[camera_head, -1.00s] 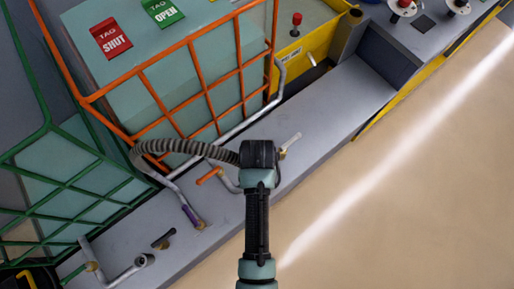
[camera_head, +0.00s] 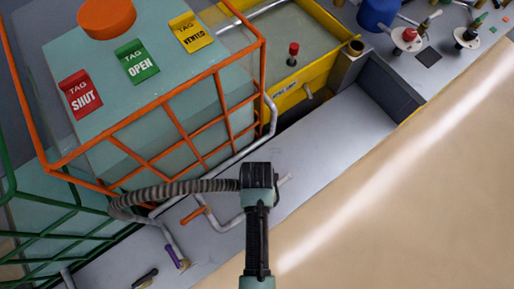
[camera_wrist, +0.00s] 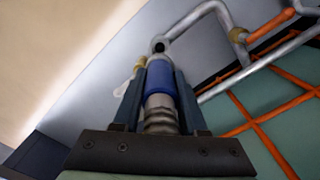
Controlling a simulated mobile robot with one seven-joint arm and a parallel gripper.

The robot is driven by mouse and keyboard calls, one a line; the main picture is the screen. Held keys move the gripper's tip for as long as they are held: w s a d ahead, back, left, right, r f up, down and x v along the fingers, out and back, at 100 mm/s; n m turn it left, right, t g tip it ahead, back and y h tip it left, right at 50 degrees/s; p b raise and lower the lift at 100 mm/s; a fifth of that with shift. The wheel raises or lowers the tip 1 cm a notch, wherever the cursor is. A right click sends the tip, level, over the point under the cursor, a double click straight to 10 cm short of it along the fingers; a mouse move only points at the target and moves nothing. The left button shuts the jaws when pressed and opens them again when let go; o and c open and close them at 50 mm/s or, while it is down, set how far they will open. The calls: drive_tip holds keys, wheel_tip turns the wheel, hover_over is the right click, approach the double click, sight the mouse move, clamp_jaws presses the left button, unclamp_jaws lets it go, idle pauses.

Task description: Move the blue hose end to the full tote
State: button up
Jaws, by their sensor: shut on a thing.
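The blue hose end (camera_wrist: 159,78) shows in the wrist view as a blue collar between my gripper's (camera_wrist: 158,92) two fingers, which are shut on it. A grey pipe end (camera_wrist: 163,45) lies just beyond it in line; I cannot tell whether they touch. In the head view my gripper (camera_head: 258,180) is over the grey ledge, and the ribbed hose (camera_head: 185,188) runs left from it; the blue collar is hidden there. A tote in an orange cage (camera_head: 185,118) stands behind, and a tote in a green cage (camera_head: 65,200) is at left. Neither fill level is clear.
The orange-caged tote carries a red SHUT tag (camera_head: 80,94), a green OPEN tag (camera_head: 137,62) and a yellow tag (camera_head: 191,32). An orange lever (camera_head: 194,215) and purple lever (camera_head: 176,257) sit along the ledge (camera_head: 320,150). A yellow tank (camera_head: 338,62) is behind; open floor lies right.

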drive_tip(key=shift+r+p, duration=0.15)
drive_tip(key=shift+p, duration=0.2)
wheel_tip(320, 180, down, 6)
drive_tip(key=b, duration=0.4)
drive_tip(key=shift+w, duration=0.1)
drive_tip(key=shift+p, duration=0.45)
idle(1.6)
drive_tip(key=shift+f+b, duration=1.25)
drive_tip(key=shift+f, duration=0.5)
drive_tip(key=shift+r, duration=0.2)
drive_tip(key=shift+r+p, duration=1.25)
drive_tip(key=shift+p, duration=0.25)
drive_tip(key=shift+p, duration=0.45)
idle(0.9)
